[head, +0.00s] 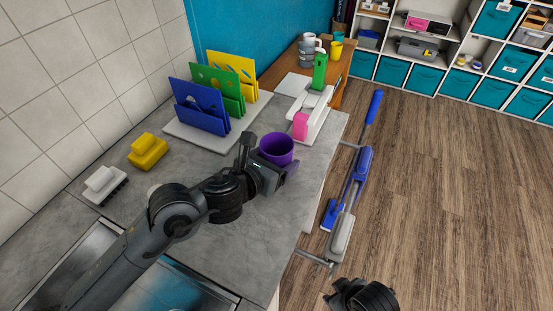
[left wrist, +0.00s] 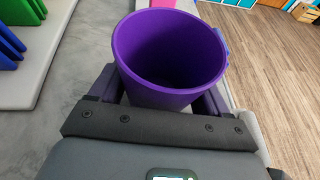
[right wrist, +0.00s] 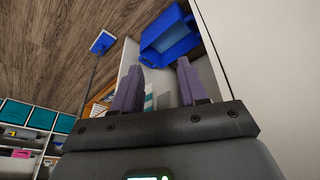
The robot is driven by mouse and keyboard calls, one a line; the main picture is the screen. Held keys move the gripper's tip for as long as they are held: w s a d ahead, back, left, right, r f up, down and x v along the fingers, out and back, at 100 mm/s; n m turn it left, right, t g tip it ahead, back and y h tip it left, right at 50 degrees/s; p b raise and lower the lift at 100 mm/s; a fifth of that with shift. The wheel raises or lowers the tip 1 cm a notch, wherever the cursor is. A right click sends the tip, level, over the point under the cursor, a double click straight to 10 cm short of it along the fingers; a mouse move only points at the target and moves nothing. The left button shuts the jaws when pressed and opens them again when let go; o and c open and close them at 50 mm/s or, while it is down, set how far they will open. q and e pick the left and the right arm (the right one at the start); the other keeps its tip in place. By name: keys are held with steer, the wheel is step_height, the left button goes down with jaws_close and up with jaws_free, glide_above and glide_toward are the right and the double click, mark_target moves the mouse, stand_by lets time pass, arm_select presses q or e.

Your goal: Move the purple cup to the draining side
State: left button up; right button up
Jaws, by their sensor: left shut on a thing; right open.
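The purple cup (head: 277,150) is upright at the grey counter, and my left gripper (head: 268,172) is shut on it. In the left wrist view the cup (left wrist: 170,55) sits between the two fingers, its open rim facing the camera and its inside empty. I cannot tell whether its base touches the counter. My right gripper (head: 362,295) is open and empty, low over the floor side at the bottom of the head view. Its parted fingers show in the right wrist view (right wrist: 160,85). The draining side is not clearly marked.
Blue, green and yellow racks (head: 200,108) stand on a light board behind the cup. Yellow (head: 148,151) and white (head: 103,183) brushes lie left. Sink basins (head: 85,262) are front left. Counter between is clear.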

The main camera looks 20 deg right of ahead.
arm_select(q)
steer(key=shift+f, duration=0.15)
steer(key=o, duration=1.1)
